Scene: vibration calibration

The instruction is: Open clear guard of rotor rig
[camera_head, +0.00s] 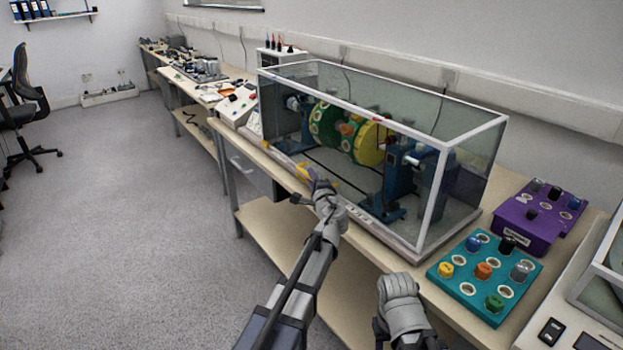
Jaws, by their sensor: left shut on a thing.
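The rotor rig has a clear guard (480,124), a box of transparent panels with a pale frame, standing down over the rig on its base (385,232). Inside are a green and yellow rotor (345,135) and blue supports (398,172). My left gripper (316,183) is at the guard's lower front edge, shut on what looks like the guard's handle. The handle is small and mostly hidden by the gripper. My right gripper (400,290) is low in front of the bench, apart from the guard; its fingers cannot be made out.
A teal tray of coloured knobs (457,290) and a purple box (538,218) lie right of the rig. Another clear-covered device (605,275) stands at the right edge. The bench (262,160) continues left with other equipment. The floor (130,220) at left is clear near me.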

